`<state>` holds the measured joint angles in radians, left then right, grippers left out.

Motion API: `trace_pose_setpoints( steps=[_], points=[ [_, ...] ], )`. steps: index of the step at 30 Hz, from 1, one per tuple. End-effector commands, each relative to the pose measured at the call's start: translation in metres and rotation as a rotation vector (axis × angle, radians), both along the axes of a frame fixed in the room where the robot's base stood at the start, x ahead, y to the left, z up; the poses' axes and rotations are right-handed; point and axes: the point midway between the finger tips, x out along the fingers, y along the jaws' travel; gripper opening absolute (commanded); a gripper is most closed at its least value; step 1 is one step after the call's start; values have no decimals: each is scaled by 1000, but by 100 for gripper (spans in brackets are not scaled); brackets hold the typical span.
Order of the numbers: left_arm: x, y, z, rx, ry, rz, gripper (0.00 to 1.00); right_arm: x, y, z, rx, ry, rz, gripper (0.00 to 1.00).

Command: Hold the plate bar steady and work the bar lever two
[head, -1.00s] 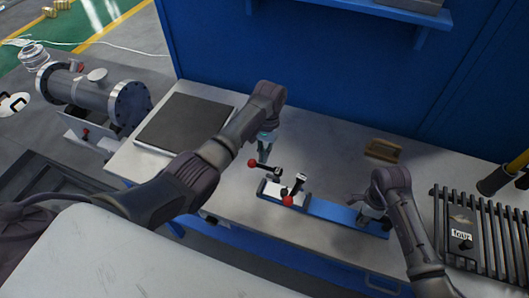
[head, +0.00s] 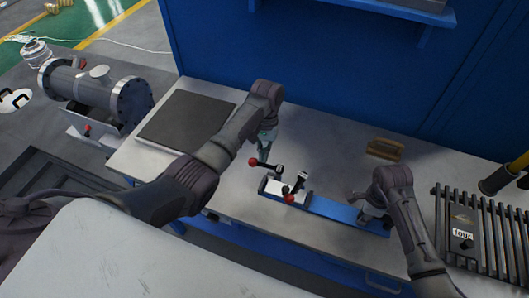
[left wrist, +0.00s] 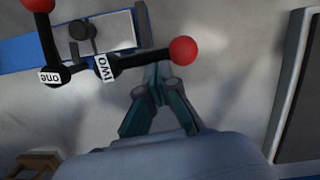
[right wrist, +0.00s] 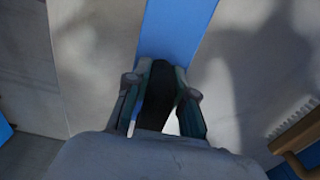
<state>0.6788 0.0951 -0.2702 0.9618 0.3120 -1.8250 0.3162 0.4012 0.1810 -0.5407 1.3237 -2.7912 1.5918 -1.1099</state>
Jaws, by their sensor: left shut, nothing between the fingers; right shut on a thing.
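The blue plate bar (head: 335,211) lies along the bench and carries a white block with two levers. Lever two (left wrist: 150,55), labelled, ends in a red ball (head: 253,162) pointing left in the head view. Lever one (left wrist: 50,50) has its red ball (head: 289,198) at the front. My left gripper (left wrist: 157,72) is shut and empty, its tips beside lever two's rod near the ball, on the wall side; I cannot tell if they touch. My right gripper (right wrist: 158,75) is shut on a black grip (right wrist: 157,95) at the bar's right end.
A dark square mat (head: 186,126) lies left of the bar. A small brown wooden piece (head: 384,149) lies behind it. A slatted rack (head: 480,235) stands at the right. The blue wall (head: 330,80) closes the back.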

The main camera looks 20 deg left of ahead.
Motion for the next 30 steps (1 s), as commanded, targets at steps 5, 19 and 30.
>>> trace_pose_setpoints(
  steps=[5, 19, 30],
  points=[
    [-7, 1, -1, -2, 4, 87, 0, 0, 0, 0, -1, -1, -2, 0],
    [-33, -1, -1, -3, 6, 510, 0, 0, 0, 0, -1, -1, -2, 0],
    [-52, -10, -1, -5, 5, 860, 0, 0, 0, 0, 0, -1, -2, 0]
  ],
)
